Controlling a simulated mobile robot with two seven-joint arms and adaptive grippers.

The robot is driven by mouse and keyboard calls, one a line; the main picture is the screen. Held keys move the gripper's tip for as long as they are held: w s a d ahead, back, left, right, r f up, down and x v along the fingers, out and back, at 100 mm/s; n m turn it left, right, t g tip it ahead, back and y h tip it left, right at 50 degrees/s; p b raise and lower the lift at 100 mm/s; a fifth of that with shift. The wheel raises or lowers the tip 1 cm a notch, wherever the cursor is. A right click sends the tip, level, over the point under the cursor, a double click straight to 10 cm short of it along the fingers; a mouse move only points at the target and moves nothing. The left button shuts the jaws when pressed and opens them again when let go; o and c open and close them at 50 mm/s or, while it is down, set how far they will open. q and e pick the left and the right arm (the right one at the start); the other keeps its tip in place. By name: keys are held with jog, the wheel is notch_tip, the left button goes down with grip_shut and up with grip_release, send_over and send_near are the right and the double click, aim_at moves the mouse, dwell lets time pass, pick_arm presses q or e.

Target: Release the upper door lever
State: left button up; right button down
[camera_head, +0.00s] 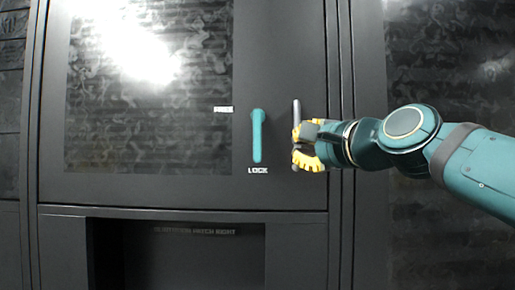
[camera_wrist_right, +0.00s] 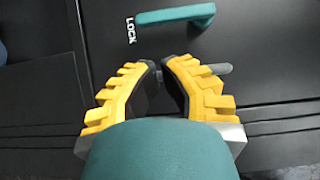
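The teal door lever (camera_head: 257,135) hangs straight down on the black door, its lower end by the white LOCK label (camera_head: 258,170). In the right wrist view the lever (camera_wrist_right: 175,15) lies across the top, apart from my fingers. My right gripper (camera_head: 298,146), with yellow fingers, is at a grey vertical bar (camera_head: 297,108) to the right of the lever. In the wrist view its fingertips (camera_wrist_right: 161,66) are close together, and the bar's end (camera_wrist_right: 220,69) shows beside them. Whether the fingers hold or touch the bar is unclear. My left gripper is not in view.
A white label (camera_head: 223,109), seemingly FREE, is left of the lever's top. A dark glossy panel (camera_head: 145,110) fills the door's left part. Below is a recess (camera_head: 180,260) with faint lettering. The door face left of the lever is clear.

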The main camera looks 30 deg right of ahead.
aim_at(258, 136)
jog(key=shift+s+r, duration=0.25)
jog(key=shift+s, duration=0.1)
jog(key=shift+s, duration=0.1)
jog(key=w+p, duration=0.1)
jog(key=w, duration=0.9)
jog(key=shift+w+a, duration=0.15)
jog(key=shift+w, duration=0.05)
jog(key=shift+a+f+b, duration=0.15)
jog(key=shift+f+b, duration=0.05)
jog(key=shift+b, duration=0.15)
jog(key=shift+a, duration=0.1)
